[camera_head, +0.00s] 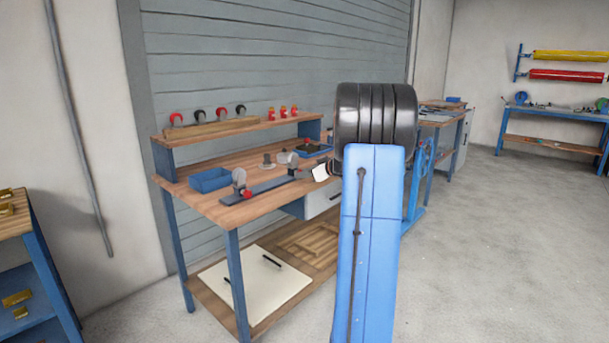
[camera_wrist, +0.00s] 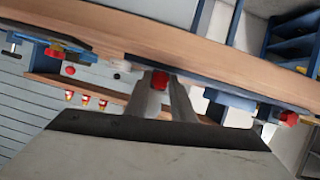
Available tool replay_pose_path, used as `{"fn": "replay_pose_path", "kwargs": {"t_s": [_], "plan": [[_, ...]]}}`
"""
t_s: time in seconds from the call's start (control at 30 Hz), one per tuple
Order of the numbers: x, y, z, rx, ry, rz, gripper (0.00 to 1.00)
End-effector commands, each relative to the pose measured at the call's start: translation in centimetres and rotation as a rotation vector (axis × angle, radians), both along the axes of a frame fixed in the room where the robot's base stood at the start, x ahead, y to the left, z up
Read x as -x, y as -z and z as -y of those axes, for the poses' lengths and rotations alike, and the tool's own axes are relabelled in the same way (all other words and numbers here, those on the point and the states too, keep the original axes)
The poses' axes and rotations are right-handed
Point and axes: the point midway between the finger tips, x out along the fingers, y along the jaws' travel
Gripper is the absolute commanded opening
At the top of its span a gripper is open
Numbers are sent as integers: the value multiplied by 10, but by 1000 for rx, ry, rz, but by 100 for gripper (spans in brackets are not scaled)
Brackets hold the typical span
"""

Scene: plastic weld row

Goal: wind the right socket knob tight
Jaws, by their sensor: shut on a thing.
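The grey fixture rail (camera_head: 268,185) lies along the workbench top. Its left socket (camera_head: 239,177) has a red knob (camera_head: 247,195) low on its side. The right socket (camera_head: 293,163) stands at the other end, close to my arm; its knob is not clear in the head view. In the wrist view my gripper (camera_wrist: 163,84) has its two grey fingers closed around a red knob (camera_wrist: 160,79) at the rail, which appears to be the right socket knob. Another red knob (camera_wrist: 288,118) shows farther right there. My arm hides most of the gripper in the head view.
A blue bin (camera_head: 210,180) and a dark tray (camera_head: 314,149) sit on the workbench (camera_head: 215,205). A raised shelf (camera_head: 232,128) behind holds red and black round pieces and several red bottles. Another bench stands beyond my arm. Open floor lies to the right.

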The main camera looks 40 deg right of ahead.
Motion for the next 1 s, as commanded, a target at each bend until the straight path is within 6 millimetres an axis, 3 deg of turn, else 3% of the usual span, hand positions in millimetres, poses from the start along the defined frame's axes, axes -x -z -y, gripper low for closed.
{"fn": "replay_pose_path", "kwargs": {"t_s": [0.6,1.0], "plan": [[0,1,5,-449,0,-36,0],[0,1,6,-586,1,-47,0]]}}
